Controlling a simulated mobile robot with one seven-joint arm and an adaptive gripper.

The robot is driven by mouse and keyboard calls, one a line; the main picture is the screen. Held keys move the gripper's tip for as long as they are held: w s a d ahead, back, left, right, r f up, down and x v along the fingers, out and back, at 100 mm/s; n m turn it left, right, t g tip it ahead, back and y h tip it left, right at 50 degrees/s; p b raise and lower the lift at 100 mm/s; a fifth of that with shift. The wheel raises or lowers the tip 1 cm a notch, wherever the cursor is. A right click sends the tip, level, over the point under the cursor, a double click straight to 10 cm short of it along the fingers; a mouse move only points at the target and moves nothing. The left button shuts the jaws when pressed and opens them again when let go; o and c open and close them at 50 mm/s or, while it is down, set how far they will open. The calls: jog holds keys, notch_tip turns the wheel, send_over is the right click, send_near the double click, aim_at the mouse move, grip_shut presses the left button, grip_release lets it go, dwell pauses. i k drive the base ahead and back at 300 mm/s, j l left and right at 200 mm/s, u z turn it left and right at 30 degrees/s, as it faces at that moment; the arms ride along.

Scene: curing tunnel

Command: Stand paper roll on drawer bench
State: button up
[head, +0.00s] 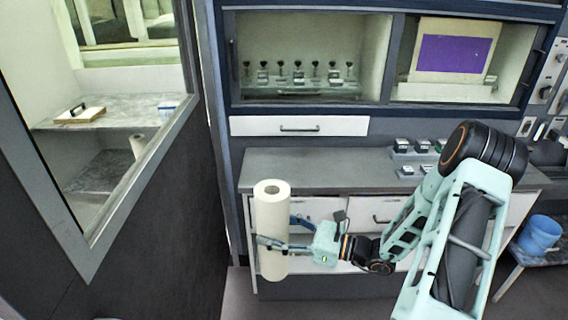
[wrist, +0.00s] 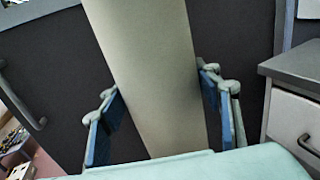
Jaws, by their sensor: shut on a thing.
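The white paper roll (head: 271,222) is upright in the head view, in front of the left part of the drawer bench (head: 330,165). My gripper (head: 278,232) is shut on the roll at about its middle, with one finger on each side. In the wrist view the roll (wrist: 155,70) runs between the two blue fingers (wrist: 160,110) and looks tilted there; its ends are out of that view. The roll's top is near the height of the bench top. The bench's grey top is bare on its left and middle part.
Several small switch boxes (head: 415,147) stand on the bench's right part. A cabinet with a row of knobs (head: 298,75) and a purple screen (head: 453,54) rises behind. A dark wall with a window (head: 110,120) stands close on the left. A blue bucket (head: 540,234) is at right.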

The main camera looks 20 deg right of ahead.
aim_at(328, 172)
jog(key=i+u, duration=0.3)
jog(key=i, duration=0.35)
jog(key=z, duration=1)
